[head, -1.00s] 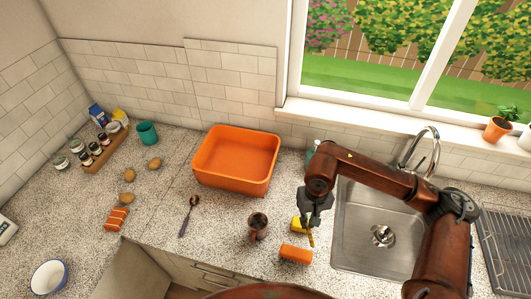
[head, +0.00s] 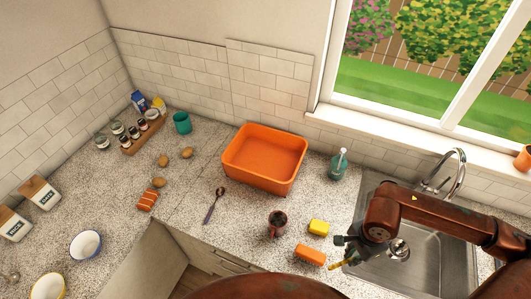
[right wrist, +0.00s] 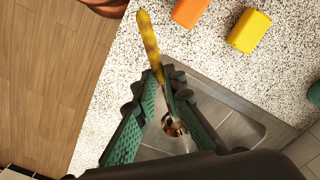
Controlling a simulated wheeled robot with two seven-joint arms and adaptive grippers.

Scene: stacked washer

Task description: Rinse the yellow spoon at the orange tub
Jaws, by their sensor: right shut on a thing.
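The yellow spoon's handle (head: 338,264) sticks out of my right gripper (head: 352,251), over the sink's left edge. In the right wrist view the mottled yellow handle (right wrist: 149,45) points up and away between the green fingers of my right gripper (right wrist: 165,110). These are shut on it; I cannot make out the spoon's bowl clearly. The orange tub (head: 262,182) stands on the counter against the back wall, left of the sink and well apart from the gripper. No contents show in it. My left gripper is not in view.
A yellow block (head: 319,228), an orange block (head: 310,255) and a dark mug (head: 277,222) lie between gripper and tub. A soap bottle (head: 338,166) stands right of the tub. A purple-handled spoon (head: 210,211) lies left. The sink (head: 430,262) is at right.

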